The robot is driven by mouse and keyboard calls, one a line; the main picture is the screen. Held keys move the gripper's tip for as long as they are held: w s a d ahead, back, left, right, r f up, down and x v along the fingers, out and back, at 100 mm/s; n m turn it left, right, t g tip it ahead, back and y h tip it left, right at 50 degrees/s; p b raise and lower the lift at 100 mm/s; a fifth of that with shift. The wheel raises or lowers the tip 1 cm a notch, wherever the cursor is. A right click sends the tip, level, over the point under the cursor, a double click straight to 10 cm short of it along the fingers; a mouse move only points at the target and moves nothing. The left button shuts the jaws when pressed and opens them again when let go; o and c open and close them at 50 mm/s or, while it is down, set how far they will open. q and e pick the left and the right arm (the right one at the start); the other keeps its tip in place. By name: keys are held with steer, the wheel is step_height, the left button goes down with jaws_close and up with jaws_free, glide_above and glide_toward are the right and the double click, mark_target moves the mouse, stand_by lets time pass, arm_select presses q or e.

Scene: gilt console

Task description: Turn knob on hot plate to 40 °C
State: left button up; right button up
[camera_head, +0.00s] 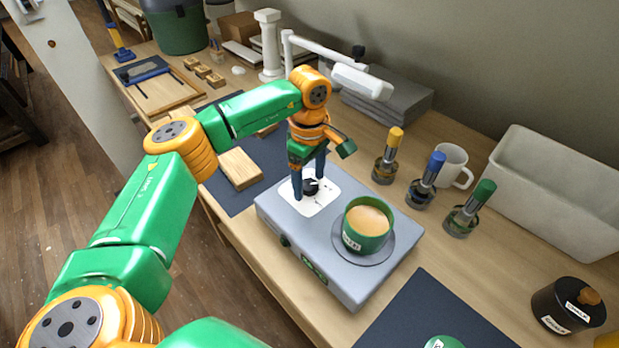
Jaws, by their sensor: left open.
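The hot plate (300,235) is a grey box on the wooden bench. A white dial panel (323,198) lies on its top at the left, with a small black knob (311,187). My left gripper (309,184) points down over the panel. Its dark fingers are open, one on each side of the knob; I cannot tell whether they touch it. The fingers partly hide the knob and dial, and the dial marks are too small to read. A green pot (365,232) of beige contents stands on the round heating plate (385,250).
Brushes in glass jars with yellow (387,157), blue (426,180) and green (469,210) handles stand right of the hot plate, near a white mug (453,167) and white trough (555,190). A white lamp (360,80) stands behind my gripper. A dark mat (430,315) lies in front.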

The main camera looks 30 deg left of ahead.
mark_target(310, 184)
arm_select(q)
step_height(310, 184, up, 6)
steer(key=shift+r+b, duration=0.1)
steer(key=shift+b, duration=0.4)
steer(key=shift+r, duration=0.4)
